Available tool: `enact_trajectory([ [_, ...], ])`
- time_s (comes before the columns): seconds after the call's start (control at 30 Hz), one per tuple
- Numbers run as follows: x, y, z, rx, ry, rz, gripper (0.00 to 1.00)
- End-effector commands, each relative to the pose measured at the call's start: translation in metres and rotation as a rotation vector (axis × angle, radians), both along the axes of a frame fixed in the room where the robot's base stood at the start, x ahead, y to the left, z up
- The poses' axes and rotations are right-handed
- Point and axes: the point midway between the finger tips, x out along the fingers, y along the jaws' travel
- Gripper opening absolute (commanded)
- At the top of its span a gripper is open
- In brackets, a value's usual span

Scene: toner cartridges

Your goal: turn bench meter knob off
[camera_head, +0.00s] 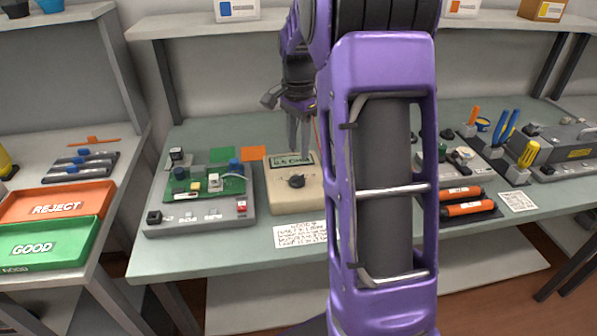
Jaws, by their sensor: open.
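The bench meter (285,202) is a cream box on the green-grey bench, left of my purple arm. Its display (292,160) shows dark characters that are hard to read. The dark round knob (296,181) sits on its sloped top face; its pointer setting is too small to tell. My gripper (298,150) points down above the meter's display, just behind the knob and apparently apart from it. It is open and holds nothing. My arm hides the bench to the right of the meter.
A green circuit board (207,184) on a grey fixture stands close left of the meter. A printed card (300,234) lies in front. Screwdrivers, pliers and orange cylinders (466,208) are right.

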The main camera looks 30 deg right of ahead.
Motion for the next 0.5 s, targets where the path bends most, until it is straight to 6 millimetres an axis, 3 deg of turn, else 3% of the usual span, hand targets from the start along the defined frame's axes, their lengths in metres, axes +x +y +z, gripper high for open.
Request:
enact_trajectory([
  [0.03, -0.001, 0.0, -0.014, 0.002, 0.006, -0.001, 0.42],
  [0.2, -0.001, 0.0, -0.048, 0.001, 0.003, -0.001, 0.42],
  [0.5, 0.0, 0.0, -0.077, 0.0, 0.001, 0.0, 0.42],
])
